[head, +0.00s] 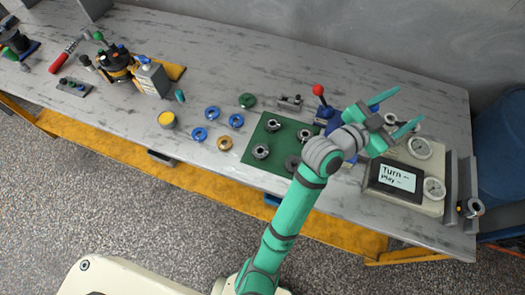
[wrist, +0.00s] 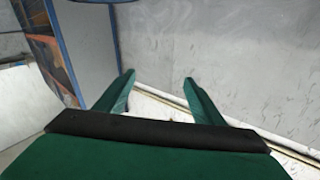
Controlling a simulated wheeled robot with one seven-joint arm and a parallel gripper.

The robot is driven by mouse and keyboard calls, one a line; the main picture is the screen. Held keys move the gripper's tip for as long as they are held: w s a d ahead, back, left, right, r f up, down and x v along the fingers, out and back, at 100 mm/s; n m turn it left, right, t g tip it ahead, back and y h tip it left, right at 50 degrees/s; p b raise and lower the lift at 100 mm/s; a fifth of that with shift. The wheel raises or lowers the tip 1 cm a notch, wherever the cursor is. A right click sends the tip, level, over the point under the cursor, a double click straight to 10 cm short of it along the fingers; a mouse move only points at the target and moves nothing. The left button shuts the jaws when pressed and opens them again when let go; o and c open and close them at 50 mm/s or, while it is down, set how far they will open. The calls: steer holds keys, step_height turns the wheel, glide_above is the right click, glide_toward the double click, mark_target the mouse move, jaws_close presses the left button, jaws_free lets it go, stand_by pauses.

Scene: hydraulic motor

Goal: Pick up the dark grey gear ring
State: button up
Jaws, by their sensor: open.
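A dark grey ring (head: 292,163), likely the gear ring, lies flat at the lower right of the green mat (head: 271,167), close beside my arm in the head view. Its teeth are too small to make out. Several lighter metal parts (head: 261,151) share the mat. My gripper (head: 408,106) is raised over the right part of the bench, well right of the ring. In the wrist view its two green fingers (wrist: 160,80) are apart with nothing between them. The ring is not in the wrist view.
A beige device with a screen (head: 397,178) stands right of my arm. A red-knobbed lever (head: 319,91) rises behind the mat. Blue rings (head: 212,113), a copper-coloured ring (head: 225,143) and a yellow-topped cup (head: 167,119) lie left. The bench front left of the mat is clear.

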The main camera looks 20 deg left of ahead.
steer(key=m+g, duration=0.1)
steer(key=m, duration=0.1)
steer(key=m+g+y, duration=1)
steer(key=g+y, duration=0.2)
steer(key=g, duration=0.1)
glide_above(260, 149)
steer(key=s, duration=0.1)
step_height(260, 149, down, 13)
steer(key=f, duration=0.4)
steer(key=shift+s+d, duration=0.2)
steer(key=shift+d, duration=0.05)
steer(key=shift+w+a+f, duration=0.1)
steer(key=shift+w+f, duration=0.05)
steer(key=shift+f, duration=1.45)
steer(key=shift+w+f, duration=0.1)
steer(key=shift+f, duration=1.45)
steer(key=shift+c, duration=0.5)
